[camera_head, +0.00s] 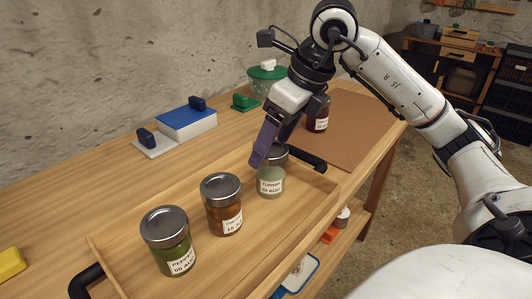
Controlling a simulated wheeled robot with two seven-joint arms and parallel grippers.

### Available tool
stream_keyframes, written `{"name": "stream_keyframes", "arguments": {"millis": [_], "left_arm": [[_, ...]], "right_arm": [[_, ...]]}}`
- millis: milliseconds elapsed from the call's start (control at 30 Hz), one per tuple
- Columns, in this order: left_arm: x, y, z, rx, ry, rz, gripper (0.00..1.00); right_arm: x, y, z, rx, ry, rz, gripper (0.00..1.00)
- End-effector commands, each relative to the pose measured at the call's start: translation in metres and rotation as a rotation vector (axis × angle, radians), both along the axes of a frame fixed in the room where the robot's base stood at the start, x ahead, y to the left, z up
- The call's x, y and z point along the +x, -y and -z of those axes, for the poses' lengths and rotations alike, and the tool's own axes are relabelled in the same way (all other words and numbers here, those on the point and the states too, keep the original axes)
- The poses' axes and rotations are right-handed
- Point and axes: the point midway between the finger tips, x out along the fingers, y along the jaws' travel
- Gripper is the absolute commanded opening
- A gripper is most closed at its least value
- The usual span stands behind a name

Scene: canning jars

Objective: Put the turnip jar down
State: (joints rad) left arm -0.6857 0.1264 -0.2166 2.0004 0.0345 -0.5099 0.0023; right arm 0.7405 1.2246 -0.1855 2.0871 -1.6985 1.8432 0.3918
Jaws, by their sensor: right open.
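The turnip jar (270,178), pale green with a white label and grey lid, stands upright inside the wooden tray (312,205), near its far right end. My right gripper (275,152) is open over the top of this jar, with a purple finger beside the lid on the left. The gripper hides part of the lid, and I cannot tell whether a finger touches it. My left gripper is not in view.
An orange-brown jar (222,205) and a green pepper jar (168,242) share the tray. A dark red jar (318,118) stands on the brown mat (350,130). A blue-lidded box (187,122) and a green pot (268,82) are near the wall.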

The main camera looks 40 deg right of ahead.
Motion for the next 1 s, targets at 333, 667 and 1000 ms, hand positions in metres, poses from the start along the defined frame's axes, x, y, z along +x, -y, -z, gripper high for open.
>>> {"name": "stream_keyframes", "arguments": {"millis": [333, 667, 1000], "left_arm": [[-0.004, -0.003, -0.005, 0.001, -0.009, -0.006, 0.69], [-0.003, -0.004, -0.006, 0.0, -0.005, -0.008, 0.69], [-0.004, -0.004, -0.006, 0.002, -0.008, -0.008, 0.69]], "right_arm": [[-0.021, 0.005, -0.053, 0.0, 0.001, 0.001, 0.72], [-0.023, 0.005, -0.056, 0.0, 0.0, 0.0, 0.72], [-0.023, 0.005, -0.056, 0.0, 0.0, 0.0, 0.72]]}}
